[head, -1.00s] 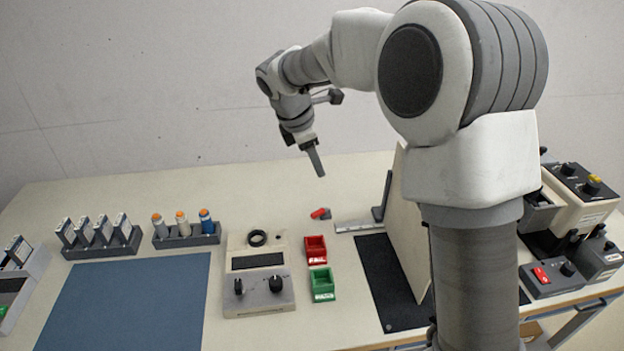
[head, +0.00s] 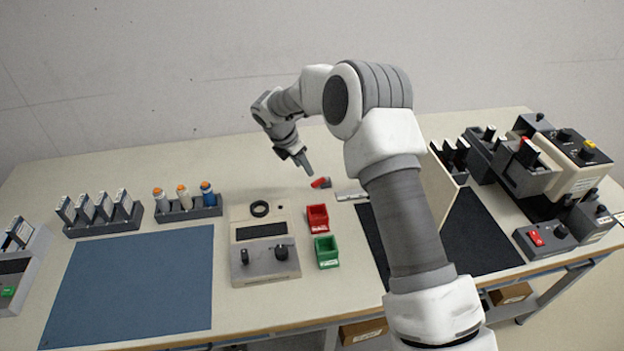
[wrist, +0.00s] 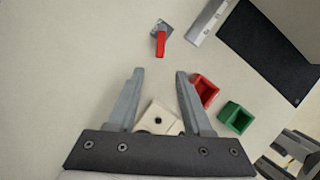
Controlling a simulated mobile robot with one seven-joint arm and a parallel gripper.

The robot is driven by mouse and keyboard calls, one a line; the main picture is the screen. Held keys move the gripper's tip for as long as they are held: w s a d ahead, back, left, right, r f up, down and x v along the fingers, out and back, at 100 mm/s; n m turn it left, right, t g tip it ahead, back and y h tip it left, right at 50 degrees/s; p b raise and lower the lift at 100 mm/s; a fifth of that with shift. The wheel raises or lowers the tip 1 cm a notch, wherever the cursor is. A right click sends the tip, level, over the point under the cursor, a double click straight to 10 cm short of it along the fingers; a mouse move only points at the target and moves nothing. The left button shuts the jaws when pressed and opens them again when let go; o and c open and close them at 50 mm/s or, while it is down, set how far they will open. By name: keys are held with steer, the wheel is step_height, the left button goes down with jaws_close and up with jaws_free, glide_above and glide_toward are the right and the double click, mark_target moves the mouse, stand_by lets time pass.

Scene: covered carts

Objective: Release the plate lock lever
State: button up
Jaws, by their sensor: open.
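The plate lock lever appears as a small red handle (head: 320,183) on a grey base, on the table just left of a metal strip. In the wrist view the red handle (wrist: 161,44) lies ahead of the fingertips, roughly in line with the gap between them. My gripper (head: 308,168) is above the table, pointing down, slightly left of the lever in the head view. In the wrist view my gripper (wrist: 160,73) is open, with nothing between the fingers and no contact with the lever.
A metal strip (head: 352,195) and an upright pale panel (head: 440,195) stand right of the lever. A red bin (head: 317,218), a green bin (head: 326,252) and a knobbed device (head: 265,262) are nearer the front.

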mark_target(314, 184)
steer(key=p+x, duration=0.1)
steer(key=x, duration=0.8)
steer(key=shift+d+f, duration=0.1)
steer(key=shift+c, duration=0.2)
jaws_close()
